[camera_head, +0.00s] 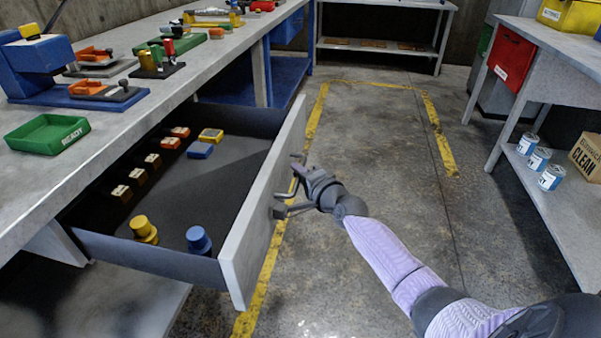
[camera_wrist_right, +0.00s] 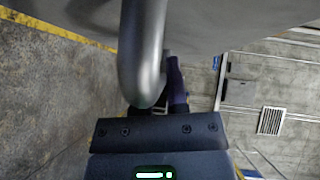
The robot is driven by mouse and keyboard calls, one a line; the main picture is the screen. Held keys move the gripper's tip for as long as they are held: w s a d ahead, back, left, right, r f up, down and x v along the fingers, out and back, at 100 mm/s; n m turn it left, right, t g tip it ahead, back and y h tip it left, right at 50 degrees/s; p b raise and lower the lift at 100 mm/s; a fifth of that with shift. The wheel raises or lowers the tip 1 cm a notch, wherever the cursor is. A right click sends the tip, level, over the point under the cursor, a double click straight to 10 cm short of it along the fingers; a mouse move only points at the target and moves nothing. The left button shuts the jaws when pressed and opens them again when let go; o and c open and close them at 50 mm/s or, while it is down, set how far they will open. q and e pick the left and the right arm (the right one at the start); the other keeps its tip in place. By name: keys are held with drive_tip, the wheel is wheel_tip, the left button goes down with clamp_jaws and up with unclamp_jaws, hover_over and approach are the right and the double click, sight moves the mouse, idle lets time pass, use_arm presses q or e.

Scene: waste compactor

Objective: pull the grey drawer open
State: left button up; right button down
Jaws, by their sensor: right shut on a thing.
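The grey drawer (camera_head: 262,215) is pulled well out from under the workbench, left of centre in the head view. Its inside shows. My right gripper (camera_head: 291,191) is at the outer face of the drawer front, shut on the handle (camera_head: 296,172). In the right wrist view the grey bar of the handle (camera_wrist_right: 143,50) runs down to the gripper (camera_wrist_right: 170,88), and the drawer front fills the top. One finger is partly hidden behind the bar. My left gripper is not in view.
In the drawer are a yellow knob (camera_head: 144,230), a blue knob (camera_head: 199,241) and several small blocks. A green tray (camera_head: 47,134) and tools lie on the workbench (camera_head: 120,112). A shelf with cans (camera_head: 551,177) stands at right. The floor between is clear.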

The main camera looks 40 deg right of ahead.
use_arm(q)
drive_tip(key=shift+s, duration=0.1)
use_arm(e)
drive_tip(key=c, duration=0.7)
unclamp_jaws()
drive_tip(key=shift+c, duration=0.2)
drive_tip(key=shift+o, duration=0.4)
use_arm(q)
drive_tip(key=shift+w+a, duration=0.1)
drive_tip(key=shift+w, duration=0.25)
use_arm(e)
drive_tip(key=shift+s+r, duration=0.1)
drive_tip(key=shift+s, duration=0.1)
use_arm(q)
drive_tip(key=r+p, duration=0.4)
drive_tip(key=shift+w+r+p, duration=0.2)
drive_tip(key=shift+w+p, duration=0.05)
drive_tip(key=shift+p, duration=0.1)
use_arm(e)
drive_tip(key=s+r, duration=0.1)
drive_tip(key=s, duration=0.8)
drive_tip(key=shift+s+a, duration=0.15)
drive_tip(key=shift+a, duration=0.3)
drive_tip(key=shift+r, duration=0.1)
